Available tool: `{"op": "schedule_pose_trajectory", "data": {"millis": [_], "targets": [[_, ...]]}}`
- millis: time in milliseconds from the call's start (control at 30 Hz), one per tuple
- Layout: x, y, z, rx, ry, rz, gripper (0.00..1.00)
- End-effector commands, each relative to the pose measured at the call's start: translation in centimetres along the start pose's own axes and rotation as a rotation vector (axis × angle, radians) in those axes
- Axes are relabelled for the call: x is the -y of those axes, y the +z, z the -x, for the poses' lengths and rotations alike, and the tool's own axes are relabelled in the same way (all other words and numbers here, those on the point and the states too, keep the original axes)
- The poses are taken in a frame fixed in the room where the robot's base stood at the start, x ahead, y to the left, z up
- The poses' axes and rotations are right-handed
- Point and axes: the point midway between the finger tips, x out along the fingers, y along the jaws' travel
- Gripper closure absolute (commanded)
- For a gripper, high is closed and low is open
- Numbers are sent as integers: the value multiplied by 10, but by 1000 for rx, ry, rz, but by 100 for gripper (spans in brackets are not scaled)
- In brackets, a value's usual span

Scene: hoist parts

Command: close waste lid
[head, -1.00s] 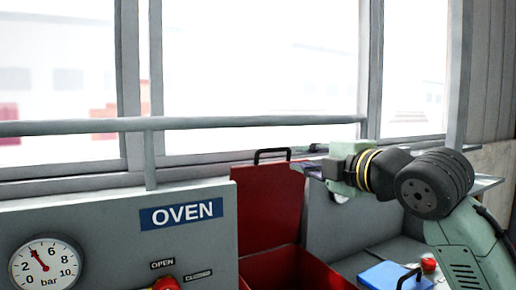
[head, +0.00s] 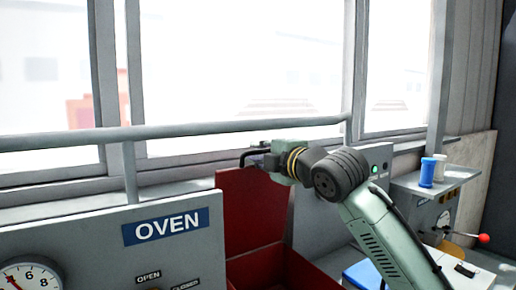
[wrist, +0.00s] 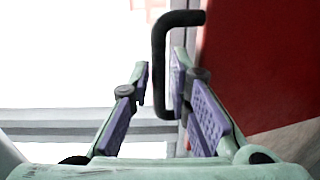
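The red waste lid (head: 250,208) stands upright and open at the back of the red waste box (head: 283,270). Its black handle is at the lid's top edge; in the wrist view the handle (wrist: 159,60) is a bent bar beside the red lid panel (wrist: 250,65). My gripper (head: 258,158) is at the handle. In the wrist view its purple-padded fingers (wrist: 160,75) are apart, with the bar between them, closer to the right finger. The right finger appears to be inside the handle loop. Contact cannot be told. In the head view the fingers partly hide the handle.
The grey oven panel (head: 80,245) with its gauge (head: 28,276) is at left. A rail (head: 230,126) runs along the windows behind.

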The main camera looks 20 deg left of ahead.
Motion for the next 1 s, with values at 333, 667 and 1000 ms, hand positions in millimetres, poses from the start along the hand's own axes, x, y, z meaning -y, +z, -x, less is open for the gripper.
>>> {"op": "schedule_pose_trajectory", "data": {"millis": [333,667,1000], "targets": [[0,0,-3,0,0,0,84],[1,0,-3,0,0,0,100],[1,0,-3,0,-1,-1,100]]}}
